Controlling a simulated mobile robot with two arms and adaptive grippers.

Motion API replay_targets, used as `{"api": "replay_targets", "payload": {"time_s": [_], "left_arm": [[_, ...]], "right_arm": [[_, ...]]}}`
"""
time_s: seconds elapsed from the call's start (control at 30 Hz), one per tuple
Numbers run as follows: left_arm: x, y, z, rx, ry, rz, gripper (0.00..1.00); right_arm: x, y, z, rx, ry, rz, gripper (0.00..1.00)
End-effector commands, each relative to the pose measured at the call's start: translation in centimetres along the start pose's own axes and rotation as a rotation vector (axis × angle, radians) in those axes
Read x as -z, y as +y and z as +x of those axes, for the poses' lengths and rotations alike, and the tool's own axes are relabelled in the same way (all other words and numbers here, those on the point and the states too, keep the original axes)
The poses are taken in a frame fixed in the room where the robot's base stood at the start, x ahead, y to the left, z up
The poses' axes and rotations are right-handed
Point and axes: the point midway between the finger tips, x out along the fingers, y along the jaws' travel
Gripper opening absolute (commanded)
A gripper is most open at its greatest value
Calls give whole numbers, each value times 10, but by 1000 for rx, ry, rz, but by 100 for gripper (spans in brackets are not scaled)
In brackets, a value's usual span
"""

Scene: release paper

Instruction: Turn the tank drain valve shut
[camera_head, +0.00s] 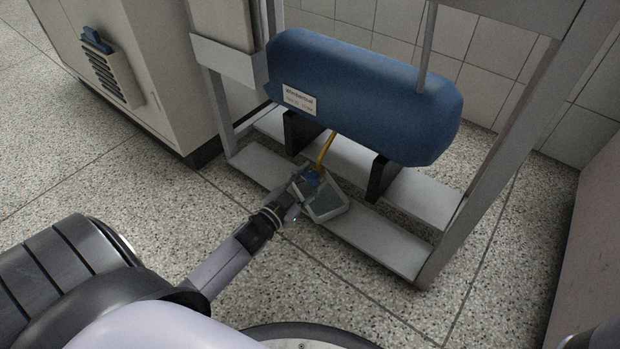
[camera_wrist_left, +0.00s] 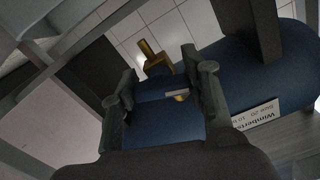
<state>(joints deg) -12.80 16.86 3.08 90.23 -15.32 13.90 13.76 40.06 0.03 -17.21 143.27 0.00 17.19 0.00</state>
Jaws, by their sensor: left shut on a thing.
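The blue tank (camera_head: 365,95) with a white label (camera_head: 299,100) lies across a grey frame. A yellow drain pipe (camera_head: 326,150) comes down from under it. At its lower end is the drain valve with a blue handle (camera_head: 313,178). My left gripper (camera_head: 300,184) reaches in from the lower left and is at the handle. In the left wrist view the blue handle (camera_wrist_left: 155,88) lies between the fingers of my gripper (camera_wrist_left: 165,78), with the brass-coloured pipe (camera_wrist_left: 150,50) just beyond. My fingers are shut on the handle and hide part of it. My right gripper is not in view.
A grey tray (camera_head: 326,206) sits below the valve, close to my left gripper. Frame posts (camera_head: 490,150) and dark tank supports (camera_head: 380,178) stand close around. A beige cabinet (camera_head: 150,60) is at the left. The speckled floor in front is clear.

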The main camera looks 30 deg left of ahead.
Motion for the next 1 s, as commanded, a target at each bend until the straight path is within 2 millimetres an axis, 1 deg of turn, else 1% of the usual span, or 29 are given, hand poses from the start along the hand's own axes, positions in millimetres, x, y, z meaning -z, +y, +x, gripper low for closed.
{"api": "replay_targets", "payload": {"time_s": [0.03,0.1,0.3,0.4,0.5,0.6,0.77,0.8,1.0], "left_arm": [[4,-1,0,-1,-4,-29,15],[6,-1,0,-1,-5,-84,15],[5,0,0,-1,-5,-256,15],[3,1,0,0,-4,-312,15],[1,1,0,1,-2,-336,15],[0,2,0,1,-1,-338,14],[0,2,0,1,-1,-338,14],[0,2,0,1,-1,-337,45],[0,2,0,1,-1,-336,58]], "right_arm": [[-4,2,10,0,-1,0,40],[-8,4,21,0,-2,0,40],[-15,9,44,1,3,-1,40],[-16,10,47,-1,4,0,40],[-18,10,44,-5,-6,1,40],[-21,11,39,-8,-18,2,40],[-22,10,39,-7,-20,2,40],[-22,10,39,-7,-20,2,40],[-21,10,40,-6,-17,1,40]]}}
